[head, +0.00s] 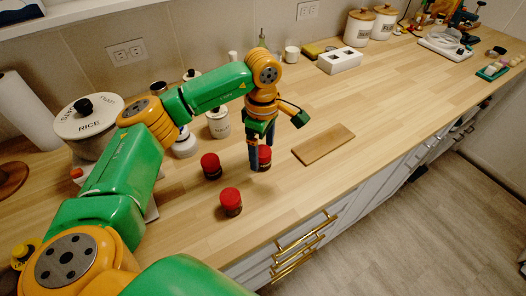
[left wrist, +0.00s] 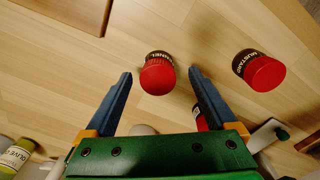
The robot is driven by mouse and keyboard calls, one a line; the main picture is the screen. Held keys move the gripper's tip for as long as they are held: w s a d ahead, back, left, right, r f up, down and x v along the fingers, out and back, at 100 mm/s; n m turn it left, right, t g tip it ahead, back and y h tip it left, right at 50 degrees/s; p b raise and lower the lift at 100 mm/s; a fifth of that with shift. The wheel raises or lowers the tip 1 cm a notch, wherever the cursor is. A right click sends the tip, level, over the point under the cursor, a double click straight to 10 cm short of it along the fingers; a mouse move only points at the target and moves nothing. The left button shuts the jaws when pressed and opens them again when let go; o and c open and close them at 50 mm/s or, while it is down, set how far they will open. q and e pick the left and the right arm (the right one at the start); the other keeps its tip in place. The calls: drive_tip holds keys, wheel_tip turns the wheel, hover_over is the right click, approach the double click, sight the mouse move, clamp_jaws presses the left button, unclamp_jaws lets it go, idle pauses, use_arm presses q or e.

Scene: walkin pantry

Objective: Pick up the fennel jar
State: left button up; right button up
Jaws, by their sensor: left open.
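The fennel jar (head: 265,158), small and dark with a red lid, stands on the wooden counter. In the left wrist view the fennel jar (left wrist: 158,75) shows between and a little beyond the fingertips, its label partly readable. My left gripper (head: 260,157) is open and points down at this jar; one blue finger partly covers it in the head view. In the left wrist view both fingers of the left gripper (left wrist: 160,74) are apart with nothing held. I cannot tell whether a finger touches the jar. My right gripper is not in view.
A mustard jar (left wrist: 262,71) with a similar red lid stands close by, at the front in the head view (head: 231,202). Another red-lidded jar (head: 211,166) stands to the left. A wooden board (head: 323,145) lies to the right.

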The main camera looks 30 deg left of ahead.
use_arm(q)
drive_tip(key=shift+f, duration=0.5)
drive_tip(key=shift+w+a+f, duration=0.1)
drive_tip(key=shift+w+f, duration=0.05)
drive_tip(key=c, duration=1.4)
